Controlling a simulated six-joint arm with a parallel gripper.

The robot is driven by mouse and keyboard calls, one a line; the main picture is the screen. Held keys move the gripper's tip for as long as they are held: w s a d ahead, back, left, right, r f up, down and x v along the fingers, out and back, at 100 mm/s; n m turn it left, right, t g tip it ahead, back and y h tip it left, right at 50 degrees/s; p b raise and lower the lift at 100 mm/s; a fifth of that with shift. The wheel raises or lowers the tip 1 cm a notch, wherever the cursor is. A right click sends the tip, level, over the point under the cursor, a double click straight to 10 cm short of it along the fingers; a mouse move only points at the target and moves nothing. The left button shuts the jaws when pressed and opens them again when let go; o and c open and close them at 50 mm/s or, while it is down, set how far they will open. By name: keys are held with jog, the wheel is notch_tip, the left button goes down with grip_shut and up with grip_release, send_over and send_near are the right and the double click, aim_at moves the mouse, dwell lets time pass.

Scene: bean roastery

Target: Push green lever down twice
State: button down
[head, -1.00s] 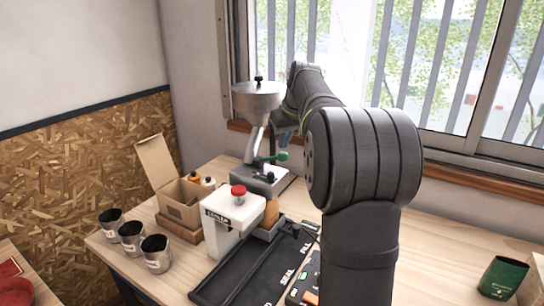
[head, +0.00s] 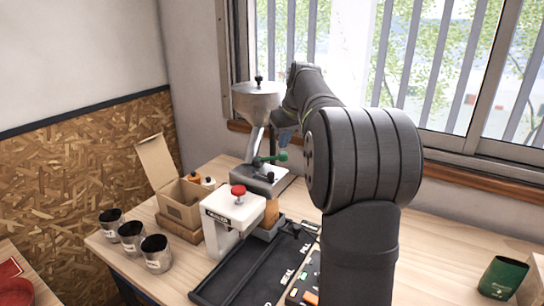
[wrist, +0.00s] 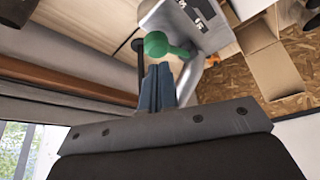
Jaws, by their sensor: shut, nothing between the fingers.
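The green lever (head: 272,158) sticks out from the side of the grey metal machine with a funnel hopper (head: 258,100) on the workbench. Its round green knob also shows in the wrist view (wrist: 156,44), just beyond my fingertips. My gripper (head: 286,138) is shut and empty, its blue fingers just above the lever in the head view. The fingers also show in the wrist view (wrist: 158,70), side by side and pointing towards the knob. Whether they touch the knob I cannot tell.
A white device with a red knob (head: 238,190) stands in front of the machine. An open cardboard box (head: 183,202) and metal cups (head: 155,252) are to its left. A black tray (head: 235,285) lies in front, and a green pouch (head: 503,278) sits far right.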

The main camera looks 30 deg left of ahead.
aim_at(284, 153)
jog(key=shift+f, duration=0.1)
jog(key=shift+f, duration=2.15)
jog(key=shift+r, duration=3.05)
jog(key=shift+r, duration=0.1)
notch_tip(284, 153, up, 4)
jog(key=shift+f, duration=2.9)
jog(key=shift+f, duration=0.15)
